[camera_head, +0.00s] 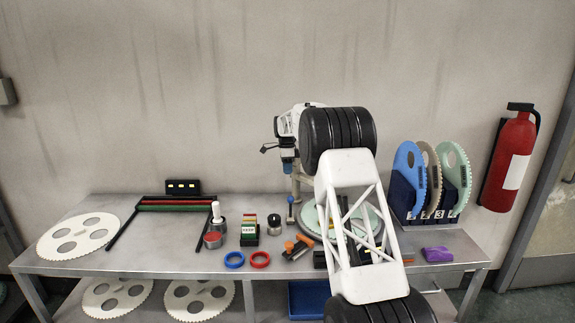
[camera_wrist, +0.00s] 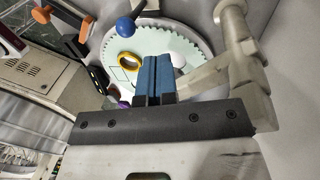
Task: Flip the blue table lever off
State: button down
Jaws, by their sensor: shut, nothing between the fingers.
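The lever with a blue ball knob (camera_head: 290,199) stands on the metal table in front of the round plate, near the middle. In the head view its stem looks about upright; which setting it is in I cannot tell. In the wrist view the blue knob (camera_wrist: 125,26) shows at the top, on a short stem, left of and beyond my fingertips. My gripper (camera_head: 288,170) hangs above and behind the lever, apart from it. Its blue fingers (camera_wrist: 158,58) are shut together and empty. My arm hides part of the table to the right of the lever.
Orange-handled tools (camera_head: 297,246) lie in front of the lever. A round dark-sided pot (camera_head: 274,224) stands left. A disc rack (camera_head: 407,197) stands right.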

aim_at(290, 197)
jog(key=s+f, duration=0.4)
jog(key=f, duration=0.3)
jog(key=shift+s+d+f, duration=0.25)
jog(key=shift+s+d, duration=0.1)
jog(key=shift+s, duration=0.05)
jog(key=shift+s, duration=0.15)
dwell(0.4)
jog(key=shift+s+r+t, duration=0.15)
jog(key=shift+s+t, duration=1.1)
jog(key=shift+t, duration=0.05)
jog(key=shift+s+f+t, duration=0.2)
jog(key=shift+s+t, duration=0.45)
jog(key=shift+s, duration=0.3)
jog(key=shift+s+f+t, duration=0.2)
jog(key=shift+s+t, duration=0.45)
jog(key=shift+s, duration=0.25)
jog(key=shift+s+f, duration=0.1)
